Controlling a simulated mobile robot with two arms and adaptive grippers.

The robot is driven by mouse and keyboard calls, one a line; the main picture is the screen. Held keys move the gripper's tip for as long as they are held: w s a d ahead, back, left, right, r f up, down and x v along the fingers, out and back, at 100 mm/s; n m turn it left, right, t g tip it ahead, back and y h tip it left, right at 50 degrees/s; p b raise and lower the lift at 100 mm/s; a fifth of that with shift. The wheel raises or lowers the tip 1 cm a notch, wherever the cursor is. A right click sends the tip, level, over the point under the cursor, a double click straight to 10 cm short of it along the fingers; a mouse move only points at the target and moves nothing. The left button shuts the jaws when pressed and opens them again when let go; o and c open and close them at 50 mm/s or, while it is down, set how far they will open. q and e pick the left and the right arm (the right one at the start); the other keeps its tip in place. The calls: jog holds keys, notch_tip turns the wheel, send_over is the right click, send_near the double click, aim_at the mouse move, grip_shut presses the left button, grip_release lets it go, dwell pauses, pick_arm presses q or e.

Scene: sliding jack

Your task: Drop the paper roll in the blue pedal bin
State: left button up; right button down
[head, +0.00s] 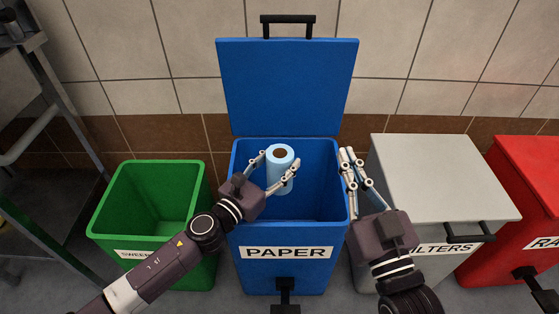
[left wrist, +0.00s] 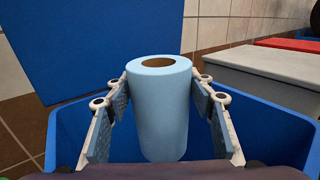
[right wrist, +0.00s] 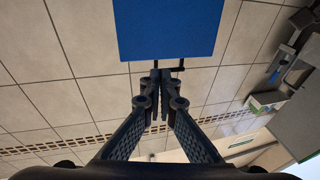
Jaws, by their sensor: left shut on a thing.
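The paper roll (head: 281,180) is light blue with a brown core and stands upright. My left gripper (head: 281,160) is shut on it, with a finger on each side; the roll also shows in the left wrist view (left wrist: 160,115). The roll is over the open mouth of the blue pedal bin (head: 252,272), labelled PAPER, and its lower part appears inside the opening. The bin's lid (head: 288,85) stands raised at the back. My right gripper (head: 348,153) is empty at the bin's right rim; its fingertips are together in the right wrist view (right wrist: 157,76).
An open green bin (head: 110,230) stands to the left. A grey bin (head: 440,175) with a closed lid and a red bin (head: 530,180) stand to the right. A metal frame (head: 40,130) is at the far left. A tiled wall is behind.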

pick_arm(q)
jog(key=shift+f+b, duration=0.65)
jog(key=shift+f, duration=0.05)
pick_arm(e)
jog(key=s+r+t+y, duration=0.1)
jog(key=s+r+t, duration=0.2)
jog(key=r, duration=0.4)
jog(key=shift+t, duration=0.5)
jog(key=shift+a+r, duration=0.1)
pick_arm(q)
jog(key=o, duration=1.4)
notch_tip(320, 180, up, 10)
